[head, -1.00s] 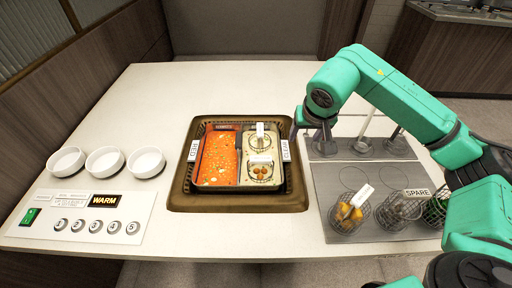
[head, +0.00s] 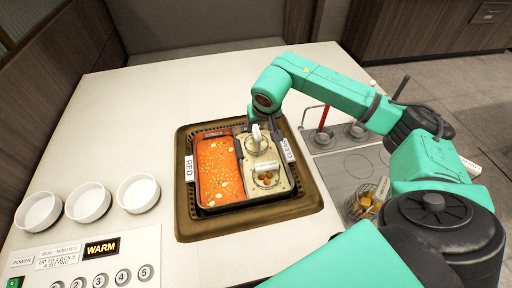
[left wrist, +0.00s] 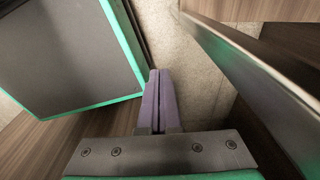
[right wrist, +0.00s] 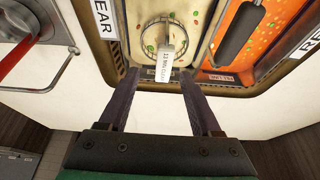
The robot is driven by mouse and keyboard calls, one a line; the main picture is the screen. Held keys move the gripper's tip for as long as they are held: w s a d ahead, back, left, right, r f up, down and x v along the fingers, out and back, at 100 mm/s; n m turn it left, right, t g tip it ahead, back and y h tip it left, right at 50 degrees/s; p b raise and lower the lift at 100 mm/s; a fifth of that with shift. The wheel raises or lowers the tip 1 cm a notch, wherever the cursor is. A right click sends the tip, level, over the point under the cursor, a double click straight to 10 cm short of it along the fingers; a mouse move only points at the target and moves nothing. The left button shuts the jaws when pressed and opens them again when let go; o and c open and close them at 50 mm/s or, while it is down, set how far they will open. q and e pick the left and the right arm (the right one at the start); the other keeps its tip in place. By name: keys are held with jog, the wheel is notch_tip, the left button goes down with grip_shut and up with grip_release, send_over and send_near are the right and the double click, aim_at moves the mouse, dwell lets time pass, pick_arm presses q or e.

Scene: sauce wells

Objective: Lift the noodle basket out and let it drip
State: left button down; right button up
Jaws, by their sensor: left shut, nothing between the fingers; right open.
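The pot holds red broth (head: 215,170) on the left and pale broth on the right. Two round wire baskets sit in the pale side. The far basket (head: 258,146) has an upright white tag; its contents are too small to tell. The near basket (head: 266,180) holds brown balls. My right gripper (head: 257,122) is over the far basket. In the right wrist view my right gripper (right wrist: 160,85) is open and empty, with the tagged basket (right wrist: 158,42) just beyond its fingertips. My left gripper (left wrist: 158,100) is shut and empty, away from the pot; the head view does not show it.
Three white bowls (head: 88,202) stand left of the pot, behind the control panel (head: 90,262). A grey rack plate (head: 345,165) with hanging tools lies on the right. A basket of yellow food (head: 364,203) stands there, partly behind my right arm.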

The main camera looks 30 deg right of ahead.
aim_at(256, 132)
jog(key=x, duration=0.2)
jog(key=p+x, duration=0.1)
jog(key=x, duration=0.2)
jog(key=shift+w+a+f, duration=0.3)
pick_arm(q)
jog(key=shift+w+a+r, duration=0.1)
jog(key=shift+w+r, duration=0.5)
jog(key=shift+r, duration=0.15)
pick_arm(e)
jog(key=shift+w+d+f, duration=0.1)
jog(key=shift+w+f, duration=0.1)
jog(key=shift+f, duration=0.25)
grip_shut()
pick_arm(q)
jog(key=shift+a, duration=0.1)
